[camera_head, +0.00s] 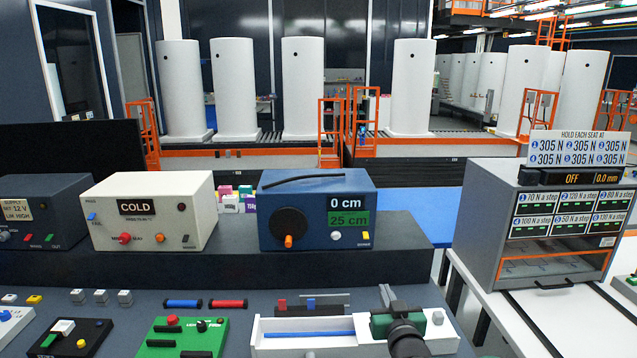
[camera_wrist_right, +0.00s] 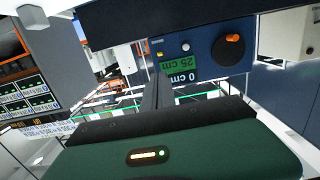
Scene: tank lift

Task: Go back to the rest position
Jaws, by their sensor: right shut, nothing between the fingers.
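My right gripper (camera_head: 386,293) is at the bottom right of the head view, above the white tray on the bench. Its green body and dark wrist show behind the fingers. In the right wrist view its dark fingers (camera_wrist_right: 157,88) are together with nothing between them, pointing towards the blue box (camera_wrist_right: 208,50). My left gripper is not in the head view.
The blue box (camera_head: 318,212) reading 0 cm and 25 cm stands on the raised shelf beside the cream COLD box (camera_head: 152,210). The white tray (camera_head: 290,345) lies under my right gripper. A grey cabinet (camera_head: 480,230) stands right. Small parts lie on the bench.

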